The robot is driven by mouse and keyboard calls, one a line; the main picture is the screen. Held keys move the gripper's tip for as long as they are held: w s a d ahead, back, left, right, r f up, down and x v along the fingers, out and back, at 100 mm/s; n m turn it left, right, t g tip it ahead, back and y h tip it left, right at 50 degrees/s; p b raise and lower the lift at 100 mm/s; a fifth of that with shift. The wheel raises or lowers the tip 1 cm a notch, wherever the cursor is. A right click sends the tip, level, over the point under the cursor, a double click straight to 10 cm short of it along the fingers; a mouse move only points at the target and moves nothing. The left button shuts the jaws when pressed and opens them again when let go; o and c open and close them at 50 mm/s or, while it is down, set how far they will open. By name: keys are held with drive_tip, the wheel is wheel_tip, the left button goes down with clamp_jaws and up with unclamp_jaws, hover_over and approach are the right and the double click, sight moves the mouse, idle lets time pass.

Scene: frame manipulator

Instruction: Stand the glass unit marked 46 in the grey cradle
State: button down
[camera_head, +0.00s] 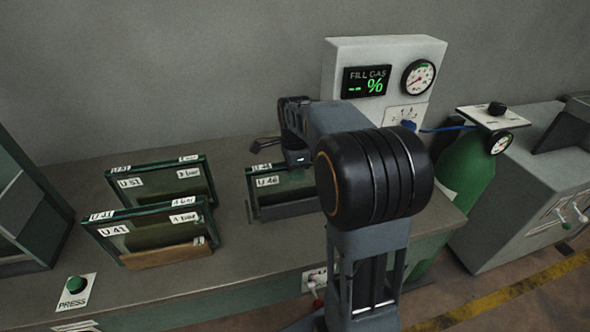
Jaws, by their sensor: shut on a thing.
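The glass unit marked U 46 (267,181) is upright at the middle of the bench, a framed pane with white labels. The grey cradle (290,209) is at its lower edge; the unit appears to stand in it, but I cannot tell whether it rests fully on the bottom. My gripper (296,161) is at the unit's top edge and shut on it. The fingertips are small and partly hidden by the unit and my wrist. My arm hides the right end of the unit and cradle.
Glass units U 51 (131,183) and U 41 (112,230) stand at the left, U 41 in a brown holder (165,255). A gas panel (384,62) reads "-- %" behind my arm. A green cylinder (466,172) stands right. A green PRESS button (77,284) is front left.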

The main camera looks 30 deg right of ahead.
drive_tip(key=c, duration=0.9)
unclamp_jaws()
drive_tip(key=shift+f, duration=0.1)
wheel_tip(320, 180, up, 14)
drive_tip(key=shift+p, duration=0.5)
